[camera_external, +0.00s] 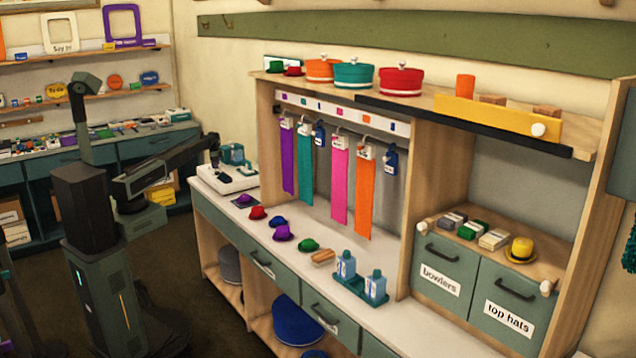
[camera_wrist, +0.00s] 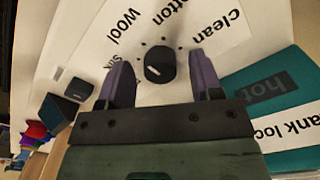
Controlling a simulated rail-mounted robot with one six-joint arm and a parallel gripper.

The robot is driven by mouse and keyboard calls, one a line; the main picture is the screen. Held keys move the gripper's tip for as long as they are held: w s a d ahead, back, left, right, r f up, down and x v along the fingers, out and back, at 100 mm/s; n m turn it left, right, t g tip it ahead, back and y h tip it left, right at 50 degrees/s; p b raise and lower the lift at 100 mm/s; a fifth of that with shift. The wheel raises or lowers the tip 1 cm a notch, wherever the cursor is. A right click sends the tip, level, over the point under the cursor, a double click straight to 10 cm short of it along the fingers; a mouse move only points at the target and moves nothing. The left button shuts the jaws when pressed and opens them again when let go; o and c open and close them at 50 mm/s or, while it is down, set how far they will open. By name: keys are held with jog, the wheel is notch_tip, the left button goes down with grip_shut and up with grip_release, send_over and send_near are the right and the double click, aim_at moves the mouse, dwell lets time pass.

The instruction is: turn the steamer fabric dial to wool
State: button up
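The white steamer (camera_external: 222,179) stands at the left end of the counter in the external view. Its round black fabric dial (camera_wrist: 160,64) shows in the wrist view, with a short white pointer mark on its lower-left side. The "wool" label (camera_wrist: 118,36) is up and left of the dial; a partly hidden label starting "sil" is directly left. The mark points lower left, closer to "sil" than to "wool". My gripper (camera_wrist: 159,72) is open, its two purple-grey fingers on either side of the dial with gaps. Contact with the dial does not show.
In the wrist view, a teal "hot" panel (camera_wrist: 262,92) with a "tank lock" label is at the right, and a dark block (camera_wrist: 80,87) at the left. In the external view, several small hats (camera_external: 283,233) and a teal bottle tray (camera_external: 358,289) are on the counter.

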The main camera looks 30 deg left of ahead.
notch_tip(320, 180, up, 11)
jog(key=p, duration=1.1)
jog(key=s+d+n, duration=0.3)
jog(key=s+d, duration=0.5)
jog(key=s, duration=0.4)
jog(key=s+d+n, duration=0.4)
jog(key=s+d, duration=0.3)
jog(key=s, duration=0.5)
jog(key=s+d+n, duration=0.3)
jog(key=s+d, duration=0.5)
jog(key=s, duration=0.5)
jog(key=shift+d+f+n, duration=0.15)
jog(key=shift+d+n, duration=0.15)
jog(key=shift+d, duration=0.05)
